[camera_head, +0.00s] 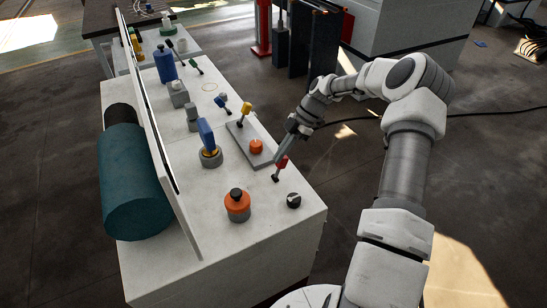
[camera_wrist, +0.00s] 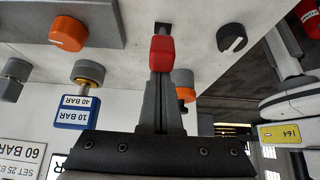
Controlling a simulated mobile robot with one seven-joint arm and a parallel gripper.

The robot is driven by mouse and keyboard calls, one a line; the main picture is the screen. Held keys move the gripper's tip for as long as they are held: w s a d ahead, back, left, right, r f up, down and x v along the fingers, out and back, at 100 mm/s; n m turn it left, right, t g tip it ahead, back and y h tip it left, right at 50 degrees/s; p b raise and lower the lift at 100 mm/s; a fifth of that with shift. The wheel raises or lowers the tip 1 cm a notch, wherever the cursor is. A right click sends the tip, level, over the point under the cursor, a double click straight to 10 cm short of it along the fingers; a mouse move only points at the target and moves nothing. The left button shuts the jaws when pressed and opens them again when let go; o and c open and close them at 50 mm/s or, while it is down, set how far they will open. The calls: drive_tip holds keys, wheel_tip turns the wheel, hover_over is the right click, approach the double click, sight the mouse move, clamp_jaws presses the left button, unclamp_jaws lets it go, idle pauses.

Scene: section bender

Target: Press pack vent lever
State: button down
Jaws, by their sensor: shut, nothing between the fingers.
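A small lever with a red handle (camera_head: 282,162) stands on a dark base on the white bench top, near the right edge. Its red handle (camera_wrist: 161,53) is also in the middle of the wrist view. No label naming it the pack vent lever is readable. My gripper (camera_head: 286,151) is shut and empty, its fingertips at the red handle. In the wrist view my closed fingers (camera_wrist: 160,105) line up with the handle and seem to meet it; I cannot tell whether they touch.
An orange knob (camera_head: 256,146) on a grey plate and a black knob (camera_head: 294,200) flank the lever. An orange, black-topped cylinder (camera_head: 237,204) and a blue-handled valve (camera_head: 207,138) stand left. A thin upright panel (camera_head: 160,130) runs along the bench.

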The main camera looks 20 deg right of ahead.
drive_tip(key=shift+w+d+f+b, duration=0.15)
drive_tip(key=shift+d+b, duration=0.1)
drive_tip(key=shift+d, duration=0.2)
drive_tip(key=shift+d+f+b, duration=0.1)
drive_tip(key=shift+d+b, duration=0.15)
drive_tip(key=shift+d, duration=0.4)
drive_tip(key=shift+w+a, duration=0.1)
